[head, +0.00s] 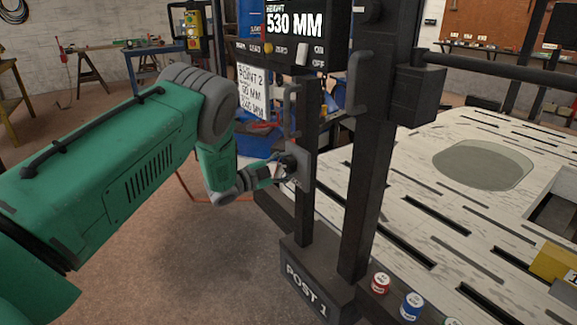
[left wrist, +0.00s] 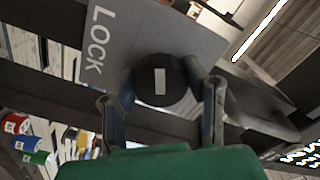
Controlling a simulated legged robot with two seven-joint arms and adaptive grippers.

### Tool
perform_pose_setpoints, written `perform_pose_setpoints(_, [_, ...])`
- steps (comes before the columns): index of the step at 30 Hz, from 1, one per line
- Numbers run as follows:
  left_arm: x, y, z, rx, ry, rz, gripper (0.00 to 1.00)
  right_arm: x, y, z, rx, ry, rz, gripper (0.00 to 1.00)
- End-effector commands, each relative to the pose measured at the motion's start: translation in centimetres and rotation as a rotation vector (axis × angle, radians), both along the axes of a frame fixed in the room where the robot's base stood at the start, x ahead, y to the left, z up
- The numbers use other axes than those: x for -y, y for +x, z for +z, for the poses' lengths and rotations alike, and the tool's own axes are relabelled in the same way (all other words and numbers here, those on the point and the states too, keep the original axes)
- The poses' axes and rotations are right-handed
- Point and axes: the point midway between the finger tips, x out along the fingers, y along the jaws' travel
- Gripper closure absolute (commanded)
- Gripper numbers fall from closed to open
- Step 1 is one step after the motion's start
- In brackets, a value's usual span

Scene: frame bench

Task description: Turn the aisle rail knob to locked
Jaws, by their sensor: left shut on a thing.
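The knob (left wrist: 147,84) is round and black with a white bar, on a grey plate (left wrist: 195,40) marked LOCK at its left in the left wrist view. The bar stands nearly upright in that picture and does not lie toward the word. In the head view the plate (head: 303,166) is fixed to the dark post above the POST 1 base (head: 300,278). My left gripper (head: 276,174) reaches it from the left. In the left wrist view its fingers (left wrist: 168,98) are on both sides of the knob, shut on it. My right gripper is in neither view.
A display box (head: 290,50) reading 530 MM hangs above the plate, with a dark handle (head: 293,105) below it. A pale slotted bench (head: 440,200) fills the right. Small red and blue cans (head: 411,306) stand at its near edge. Open floor lies below my arm.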

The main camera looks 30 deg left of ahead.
Motion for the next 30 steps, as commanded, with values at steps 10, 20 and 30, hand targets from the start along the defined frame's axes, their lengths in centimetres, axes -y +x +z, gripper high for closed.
perform_pose_setpoints(10, [-0.04, -0.21, -0.45, 0.099, 0.264, -0.001, 0.89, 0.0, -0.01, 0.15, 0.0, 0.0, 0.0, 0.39])
perform_pose_setpoints(20, [-0.01, -0.25, -0.6, 0.154, 0.405, -0.001, 0.89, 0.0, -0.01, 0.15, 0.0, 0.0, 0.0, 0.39])
perform_pose_setpoints(30, [-0.01, -0.31, -0.73, 0.166, 0.441, -0.003, 0.89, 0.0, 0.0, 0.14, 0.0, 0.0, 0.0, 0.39])
